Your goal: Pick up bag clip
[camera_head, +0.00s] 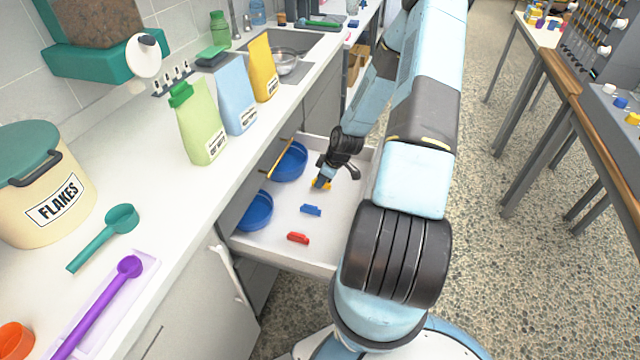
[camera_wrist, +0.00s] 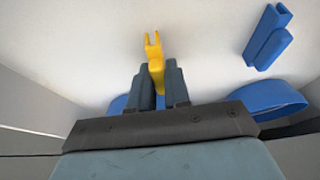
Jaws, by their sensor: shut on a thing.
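A yellow bag clip (camera_wrist: 154,52) is between the two fingers of my gripper (camera_wrist: 158,84) in the wrist view, its forked end pointing away from me. My gripper is shut on it. In the head view my gripper (camera_head: 321,182) reaches down into an open white drawer (camera_head: 338,222), with the yellow clip (camera_head: 322,185) partly hidden by the fingers. A blue clip (camera_head: 311,210) and a red clip (camera_head: 298,238) lie on the drawer floor nearer the front. The blue clip also shows at the upper right of the wrist view (camera_wrist: 268,36).
Two blue bowls (camera_head: 255,211) (camera_head: 291,161) sit along the drawer's left side. A yellow stick leans across the farther bowl. The counter above holds a green bag (camera_head: 197,125), a blue bag (camera_head: 235,95), a yellow bag (camera_head: 263,68), a flakes bin (camera_head: 40,185) and scoops.

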